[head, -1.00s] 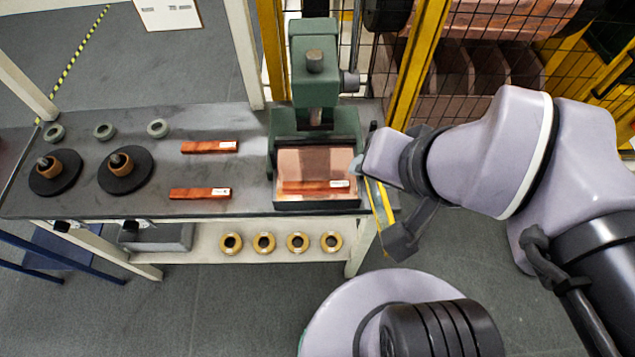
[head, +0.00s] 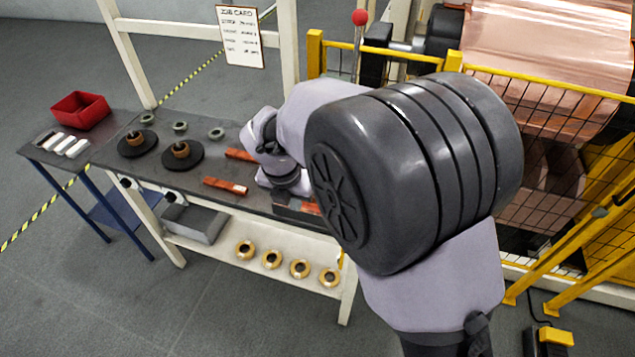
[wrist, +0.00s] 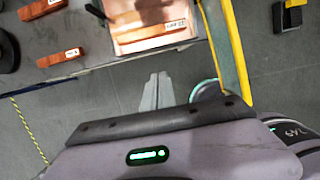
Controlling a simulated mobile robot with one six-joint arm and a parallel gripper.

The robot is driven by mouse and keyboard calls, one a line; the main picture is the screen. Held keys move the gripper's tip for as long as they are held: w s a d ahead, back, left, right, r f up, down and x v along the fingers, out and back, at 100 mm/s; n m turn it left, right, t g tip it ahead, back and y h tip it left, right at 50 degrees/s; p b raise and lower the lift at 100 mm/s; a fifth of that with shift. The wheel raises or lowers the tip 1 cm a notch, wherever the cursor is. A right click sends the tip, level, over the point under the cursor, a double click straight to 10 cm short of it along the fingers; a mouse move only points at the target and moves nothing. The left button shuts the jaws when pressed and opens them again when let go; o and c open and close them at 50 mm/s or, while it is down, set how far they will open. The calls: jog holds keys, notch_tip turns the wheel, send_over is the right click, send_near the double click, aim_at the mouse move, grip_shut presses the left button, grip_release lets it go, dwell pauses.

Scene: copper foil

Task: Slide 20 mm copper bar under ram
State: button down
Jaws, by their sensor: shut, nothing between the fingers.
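A copper bar (wrist: 150,32) with a white label lies across the copper-coloured bed (wrist: 128,47) of the press, near its front edge, in the wrist view. Two more labelled bars lie on the bench to the left, a nearer one (head: 224,186) and a farther one (head: 240,155). The label writing is too small to read. My gripper (wrist: 157,76) is shut and empty, its fingertips just short of the bed's front edge and apart from the bar. In the head view my arm hides most of the press; the ram cannot be made out.
A yellow post (wrist: 232,45) stands close on the right in the wrist view. Black discs with copper-coloured rings (head: 182,152) sit on the bench's left part. Brass rings (head: 271,259) line the lower shelf. A red bin (head: 81,110) stands on the side table.

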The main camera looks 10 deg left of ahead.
aim_at(306, 209)
jog(key=w+f+b, duration=0.1)
jog(key=f, duration=0.2)
jog(key=w+f+b, duration=0.1)
jog(key=w+f, duration=0.1)
jog(key=f, duration=0.1)
jog(key=w+f+b, duration=0.2)
jog(key=shift+w+f, duration=0.25)
jog(key=shift+f, duration=0.15)
jog(key=shift+w+d+r, duration=0.15)
jog(key=shift+w, duration=0.3)
